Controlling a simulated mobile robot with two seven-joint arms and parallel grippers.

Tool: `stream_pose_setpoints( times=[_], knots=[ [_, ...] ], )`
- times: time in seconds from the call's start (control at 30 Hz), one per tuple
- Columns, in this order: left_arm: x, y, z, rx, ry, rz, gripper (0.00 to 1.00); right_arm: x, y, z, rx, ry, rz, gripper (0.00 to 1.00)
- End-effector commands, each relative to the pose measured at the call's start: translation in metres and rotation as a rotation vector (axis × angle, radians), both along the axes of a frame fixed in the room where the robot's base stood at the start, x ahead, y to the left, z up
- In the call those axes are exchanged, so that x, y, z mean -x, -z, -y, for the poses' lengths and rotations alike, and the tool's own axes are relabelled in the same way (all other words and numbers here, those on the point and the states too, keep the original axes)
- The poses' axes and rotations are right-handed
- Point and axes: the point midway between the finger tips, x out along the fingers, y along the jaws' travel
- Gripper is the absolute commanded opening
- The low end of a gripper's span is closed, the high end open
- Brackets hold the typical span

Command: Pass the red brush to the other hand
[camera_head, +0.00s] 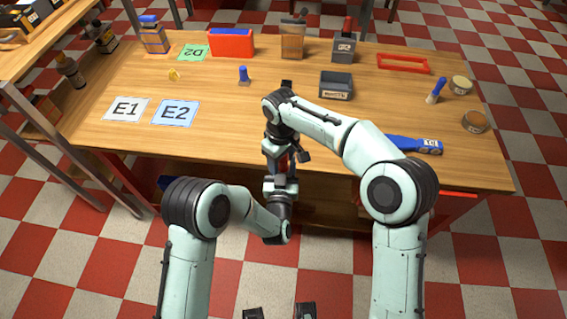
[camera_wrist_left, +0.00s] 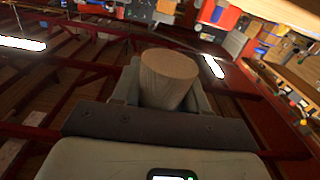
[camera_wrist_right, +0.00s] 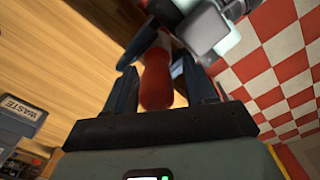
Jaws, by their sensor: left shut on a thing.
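The red brush shows in the right wrist view as a red handle (camera_wrist_right: 156,82) and in the left wrist view as a pale wooden round end (camera_wrist_left: 168,78). In the head view a little red of the brush (camera_head: 283,162) shows between my grippers, mostly hidden. My left gripper (camera_head: 281,178), below, is shut on the brush; its fingers lie on both sides of the wooden end. My right gripper (camera_head: 288,153) is above it. Its fingers stand either side of the red handle and look open, with a gap on the left side.
The grippers meet at the front edge of the wooden table (camera_head: 220,135). A grey bin (camera_head: 336,86) stands behind my right arm. Cards E1 (camera_head: 126,109) and E2 (camera_head: 175,113) lie on the left.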

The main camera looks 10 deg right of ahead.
Motion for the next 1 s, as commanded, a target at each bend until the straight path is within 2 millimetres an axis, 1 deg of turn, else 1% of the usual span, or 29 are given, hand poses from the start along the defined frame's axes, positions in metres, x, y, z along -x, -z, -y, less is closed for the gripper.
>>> stream_pose_setpoints(
  times=[0.03,0.17,0.27,0.37,0.6,0.7,0.8,0.9,0.97,1.0],
  knots=[
    [-0.001,0.0,-0.001,0.0,-0.003,0.001,0.12,0.003,0.0,-0.002,-0.001,-0.005,-0.01,0.61],
    [-0.002,0.0,-0.002,-0.001,-0.005,0.001,0.12,0.003,-0.003,-0.002,-0.001,-0.005,-0.01,0.61],
    [-0.002,0.001,-0.003,-0.001,-0.007,-0.002,0.12,0.003,-0.015,-0.003,-0.001,-0.006,-0.008,0.61],
    [-0.002,0.001,-0.003,-0.002,-0.007,-0.003,0.12,0.003,-0.034,-0.003,-0.003,-0.004,-0.005,0.61],
    [-0.001,0.001,-0.002,-0.001,-0.006,-0.001,0.12,0.001,-0.085,-0.002,-0.003,-0.002,0.0,0.61],
    [-0.001,0.0,-0.002,-0.001,-0.005,-0.001,0.12,0.001,-0.101,-0.001,-0.002,-0.001,-0.001,0.61],
    [-0.001,0.0,-0.002,-0.001,-0.005,0.0,0.12,0.001,-0.113,-0.001,-0.001,-0.001,0.0,0.61],
    [-0.001,0.0,-0.002,-0.001,-0.005,0.0,0.12,0.001,-0.117,0.001,0.0,0.001,-0.006,0.61],
    [-0.001,0.0,-0.002,-0.001,-0.005,0.0,0.12,0.003,-0.113,0.004,0.004,0.007,-0.024,0.61],
    [-0.001,0.0,-0.002,-0.001,-0.005,0.0,0.12,0.005,-0.107,0.008,0.009,0.012,-0.045,0.61]
  ],
)
